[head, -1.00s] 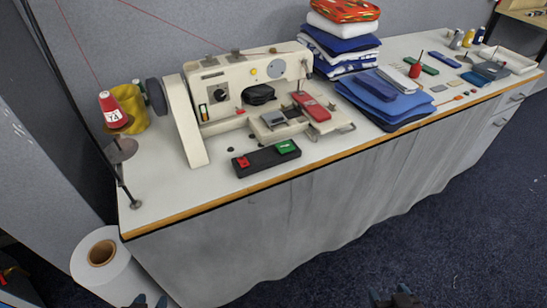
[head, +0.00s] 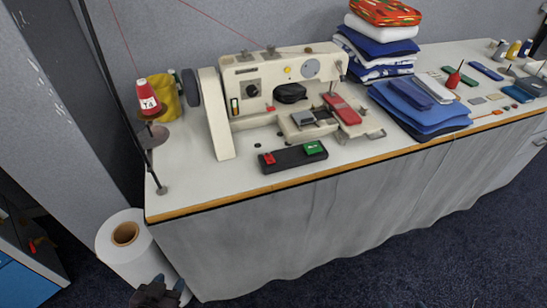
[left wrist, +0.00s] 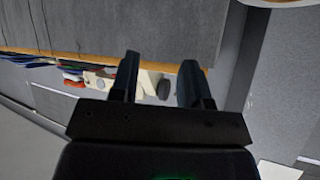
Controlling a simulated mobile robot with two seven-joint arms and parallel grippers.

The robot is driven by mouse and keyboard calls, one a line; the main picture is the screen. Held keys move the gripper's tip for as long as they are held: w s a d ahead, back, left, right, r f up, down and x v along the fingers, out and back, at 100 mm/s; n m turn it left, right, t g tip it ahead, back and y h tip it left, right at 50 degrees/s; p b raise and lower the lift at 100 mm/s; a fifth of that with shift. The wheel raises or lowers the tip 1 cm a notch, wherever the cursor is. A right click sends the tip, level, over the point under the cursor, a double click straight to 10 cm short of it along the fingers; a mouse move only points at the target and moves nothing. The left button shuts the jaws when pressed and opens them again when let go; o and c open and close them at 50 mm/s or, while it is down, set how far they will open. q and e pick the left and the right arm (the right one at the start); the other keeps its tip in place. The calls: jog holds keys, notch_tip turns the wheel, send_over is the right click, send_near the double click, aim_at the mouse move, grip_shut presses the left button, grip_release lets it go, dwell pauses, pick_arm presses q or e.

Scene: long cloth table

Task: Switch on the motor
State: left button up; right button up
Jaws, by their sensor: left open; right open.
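A black switch box (head: 292,159) with a green button (head: 314,148) on its right and a red button (head: 268,159) on its left lies near the table's front edge. It is in front of the cream sewing machine (head: 244,100). My left gripper (head: 168,284) is low at the bottom of the head view, below the tabletop and far from the switch box. In the left wrist view its two fingers (left wrist: 160,66) are apart with nothing between them; part of the cream machine (left wrist: 149,82) shows beyond. My right gripper is out of view.
A red thread cone (head: 149,98) on a stand is at the table's left end. A white roll (head: 124,233) stands on the floor beside the table. Folded cloths (head: 420,105) lie right of the machine. The tabletop beside the switch box is clear.

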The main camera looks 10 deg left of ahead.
jog(key=shift+w, duration=0.2)
pick_arm(q)
jog(key=shift+s+f, duration=0.1)
jog(key=shift+s, duration=0.15)
pick_arm(e)
jog(key=shift+w+r, duration=0.2)
jog(key=shift+w, duration=0.1)
